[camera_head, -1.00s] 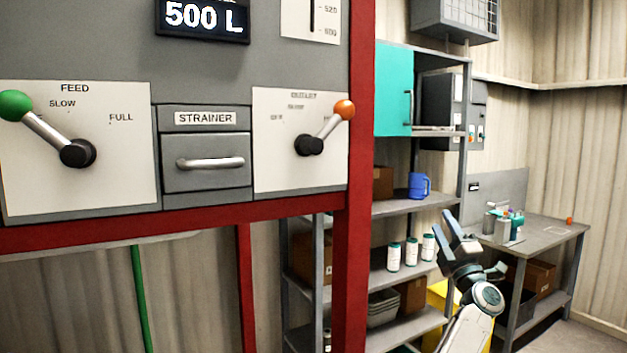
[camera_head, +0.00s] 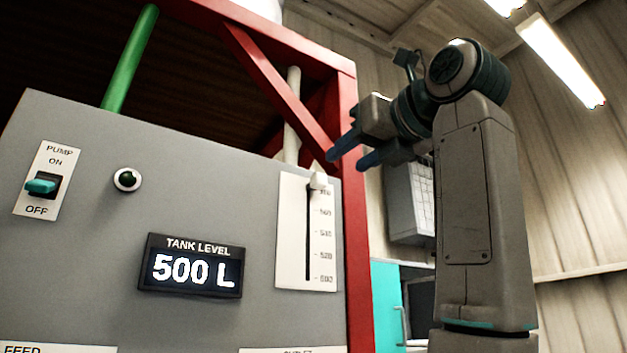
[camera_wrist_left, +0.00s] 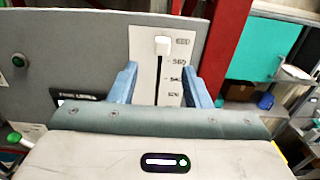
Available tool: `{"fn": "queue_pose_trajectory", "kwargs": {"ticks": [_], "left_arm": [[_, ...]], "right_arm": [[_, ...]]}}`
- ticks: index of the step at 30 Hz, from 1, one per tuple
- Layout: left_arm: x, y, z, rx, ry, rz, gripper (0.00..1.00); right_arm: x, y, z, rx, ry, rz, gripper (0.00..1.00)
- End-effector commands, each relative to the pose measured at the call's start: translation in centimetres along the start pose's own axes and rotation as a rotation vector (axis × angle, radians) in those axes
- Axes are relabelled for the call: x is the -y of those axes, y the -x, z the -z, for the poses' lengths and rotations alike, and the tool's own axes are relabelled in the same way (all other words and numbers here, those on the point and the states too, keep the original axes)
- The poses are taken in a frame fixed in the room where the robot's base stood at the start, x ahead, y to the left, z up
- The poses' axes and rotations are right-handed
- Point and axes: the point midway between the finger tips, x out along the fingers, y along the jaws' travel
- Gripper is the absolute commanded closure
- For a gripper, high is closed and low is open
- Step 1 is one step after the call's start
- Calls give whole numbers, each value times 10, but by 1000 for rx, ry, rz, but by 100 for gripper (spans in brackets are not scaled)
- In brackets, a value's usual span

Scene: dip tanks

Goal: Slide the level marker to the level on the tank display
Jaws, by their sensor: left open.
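The tank display (camera_head: 191,268) reads 500 L on the grey panel. To its right, a white scale plate (camera_head: 291,240) has a vertical slot, with marks running down to what looks like 500 at the bottom. The level marker (camera_head: 318,180), a white knob, sits at the slot's top end; it also shows in the left wrist view (camera_wrist_left: 162,44). My left gripper (camera_head: 347,160) is open and empty, up and right of the marker in the head view. In the left wrist view its blue fingers (camera_wrist_left: 160,67) flank the scale below the marker, apart from it. My right gripper is not in view.
A red frame post (camera_head: 352,230) and a diagonal red brace (camera_head: 280,95) stand close to the left gripper. A pump switch (camera_head: 42,184) and a dark green lamp (camera_head: 127,179) are on the panel's left. A teal cabinet door (camera_head: 387,300) stands beyond the post.

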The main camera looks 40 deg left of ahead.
Motion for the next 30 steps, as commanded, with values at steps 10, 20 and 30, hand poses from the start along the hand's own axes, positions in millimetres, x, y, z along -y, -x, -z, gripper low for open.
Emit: {"fn": "queue_pose_trajectory", "kwargs": {"ticks": [10,20,30], "left_arm": [[-1,-55,-4,-3,3,-2,56],[-1,-100,-2,-2,2,0,56],[-1,-106,0,-1,2,0,56]], "right_arm": [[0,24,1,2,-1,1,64],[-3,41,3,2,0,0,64],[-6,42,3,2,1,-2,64]]}}
